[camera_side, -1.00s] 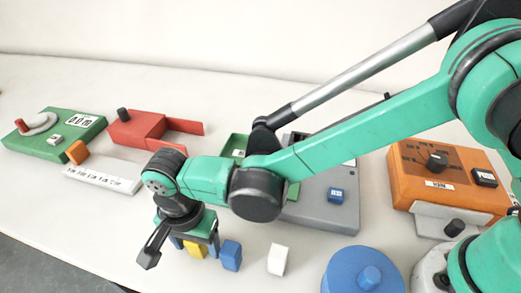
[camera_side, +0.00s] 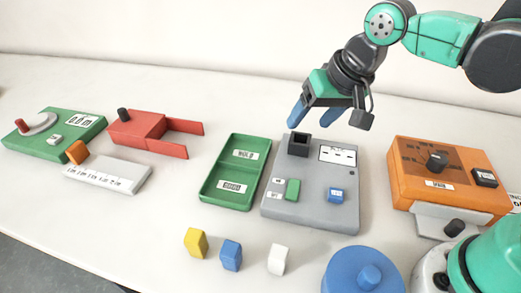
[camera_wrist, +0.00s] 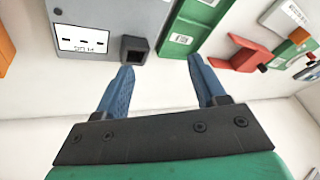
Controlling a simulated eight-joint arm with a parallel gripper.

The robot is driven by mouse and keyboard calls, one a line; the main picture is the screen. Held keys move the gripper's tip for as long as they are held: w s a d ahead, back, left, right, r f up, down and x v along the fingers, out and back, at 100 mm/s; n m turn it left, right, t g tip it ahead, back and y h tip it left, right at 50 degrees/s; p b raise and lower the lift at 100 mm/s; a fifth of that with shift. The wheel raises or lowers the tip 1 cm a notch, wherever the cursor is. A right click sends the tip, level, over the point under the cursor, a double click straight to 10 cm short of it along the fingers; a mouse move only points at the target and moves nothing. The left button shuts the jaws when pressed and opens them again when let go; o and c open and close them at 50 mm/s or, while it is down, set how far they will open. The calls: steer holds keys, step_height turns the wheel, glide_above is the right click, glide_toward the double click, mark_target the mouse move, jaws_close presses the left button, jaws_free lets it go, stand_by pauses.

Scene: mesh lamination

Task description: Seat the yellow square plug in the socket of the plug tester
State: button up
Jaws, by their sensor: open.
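The yellow square plug (camera_side: 195,242) stands on the table at the front, left of a blue block and a white block. The plug tester is a grey box (camera_side: 315,205) in the middle, with a raised black square socket (camera_side: 298,144) at its back left corner. The socket's opening looks dark and empty. The socket also shows in the wrist view (camera_wrist: 135,50), near one fingertip. My gripper (camera_side: 313,117) is open and empty, its blue fingers above and behind the socket. Both fingers show in the wrist view (camera_wrist: 161,67) with nothing between them.
A blue block (camera_side: 231,256) and a white block (camera_side: 278,260) stand near the plug. A green tray (camera_side: 207,190) lies left of the tester. An orange box (camera_side: 410,190) stands right, a blue round piece (camera_side: 350,275) in front. Red and green devices are far left.

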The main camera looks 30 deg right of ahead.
steer(key=s+d+n+t+h, duration=0.1)
steer(key=s+d+n+t, duration=0.1)
steer(key=d, duration=0.5)
steer(key=shift+s+f, duration=0.4)
steer(key=shift+s, duration=0.15)
steer(key=shift+o, duration=0.4)
steer(key=shift+s+d+f+n+t, duration=0.15)
steer(key=shift+s+d+n+t, duration=0.15)
steer(key=shift+d+n, duration=0.15)
steer(key=shift+w, duration=0.1)
